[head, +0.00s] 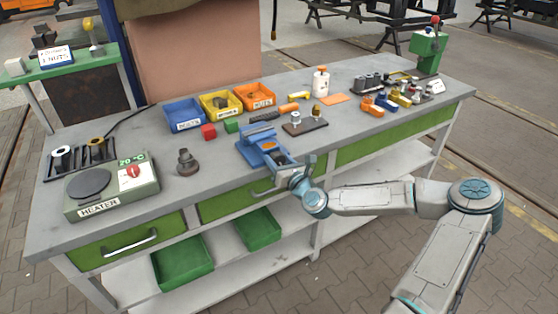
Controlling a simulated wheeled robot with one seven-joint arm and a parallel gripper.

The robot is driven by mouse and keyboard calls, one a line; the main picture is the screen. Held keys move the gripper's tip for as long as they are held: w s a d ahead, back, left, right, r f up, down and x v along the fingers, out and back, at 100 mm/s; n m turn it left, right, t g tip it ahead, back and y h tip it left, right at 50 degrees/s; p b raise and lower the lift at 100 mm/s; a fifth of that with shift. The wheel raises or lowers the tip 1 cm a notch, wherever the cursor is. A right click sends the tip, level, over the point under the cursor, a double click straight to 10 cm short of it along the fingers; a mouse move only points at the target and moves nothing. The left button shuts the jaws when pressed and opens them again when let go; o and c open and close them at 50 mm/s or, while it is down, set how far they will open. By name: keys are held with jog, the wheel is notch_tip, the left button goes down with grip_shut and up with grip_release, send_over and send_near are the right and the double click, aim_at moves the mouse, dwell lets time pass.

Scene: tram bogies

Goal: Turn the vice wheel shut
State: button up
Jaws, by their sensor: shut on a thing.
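The blue vice (258,146) is fixed at the front edge of the workbench, near its middle. Its front part points toward me, over the bench edge. My gripper (288,174) is at the front end of the vice and is shut on the vice wheel there. The wheel is mostly hidden by my gripper, so its turn angle cannot be made out. My arm reaches in from the right, in front of the bench. I cannot tell how wide the vice jaws stand.
The bench (222,168) carries a heater (112,190) at left and blue, yellow and orange bins (254,97) behind the vice. A dark metal part (187,162) stands left of the vice. A small plate with pegs (304,126) lies right of it. Green drawers are below.

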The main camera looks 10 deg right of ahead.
jog(key=o, duration=1)
jog(key=shift+s, duration=0.1)
jog(key=b+v, duration=0.2)
jog(key=v, duration=1.1)
jog(key=shift+s+d, duration=0.15)
jog(key=shift+s, duration=0.15)
